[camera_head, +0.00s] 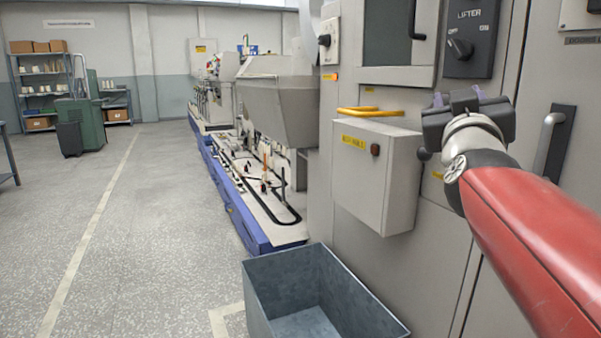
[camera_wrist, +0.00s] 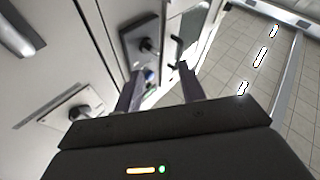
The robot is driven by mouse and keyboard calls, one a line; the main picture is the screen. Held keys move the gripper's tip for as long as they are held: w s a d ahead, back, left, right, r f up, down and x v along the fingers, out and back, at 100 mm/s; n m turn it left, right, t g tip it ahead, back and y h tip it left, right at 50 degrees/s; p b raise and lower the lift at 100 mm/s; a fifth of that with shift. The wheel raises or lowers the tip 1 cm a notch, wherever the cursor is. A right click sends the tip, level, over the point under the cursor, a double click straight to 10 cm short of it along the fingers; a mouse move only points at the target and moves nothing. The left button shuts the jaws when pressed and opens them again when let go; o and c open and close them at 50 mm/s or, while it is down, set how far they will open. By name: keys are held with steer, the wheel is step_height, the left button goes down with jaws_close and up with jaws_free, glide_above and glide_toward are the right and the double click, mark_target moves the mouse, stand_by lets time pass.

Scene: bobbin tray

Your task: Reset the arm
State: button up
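My gripper (camera_head: 458,97) is raised at the right of the head view, at the end of my red arm, in front of the grey machine cabinet (camera_head: 455,190). Its two dark fingers stand apart. The wrist view also shows my gripper (camera_wrist: 160,78), with a clear gap between the fingers and nothing held. Beyond the fingertips there is a dark panel with a knob (camera_wrist: 146,44). In the head view, the dark LIFTER panel (camera_head: 470,35) with its rotary switch is just above the gripper.
A grey box with a yellow handle (camera_head: 372,180) juts from the cabinet, left of my gripper. An open blue-grey bin (camera_head: 262,305) stands on the floor below. A vertical door handle (camera_head: 550,140) is close to my arm at right.

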steer(key=s+a+f+n+g+y, duration=0.2)
steer(key=a+f+g+y, duration=0.3)
steer(key=f, duration=0.7)
steer(key=s+a+f+g, duration=0.1)
steer(key=s+f+g, duration=0.2)
steer(key=s+f, duration=0.3)
steer(key=s+a+f+g+y, duration=0.1)
steer(key=s+f, duration=0.5)
steer(key=f, duration=0.6)
steer(key=s+a+f+m+g+y, duration=0.1)
steer(key=s+a+f+g, duration=0.2)
steer(key=s+f+g, duration=0.3)
step_height(320, 180, down, 3)
steer(key=shift+a+f, duration=0.1)
steer(key=shift+a, duration=0.05)
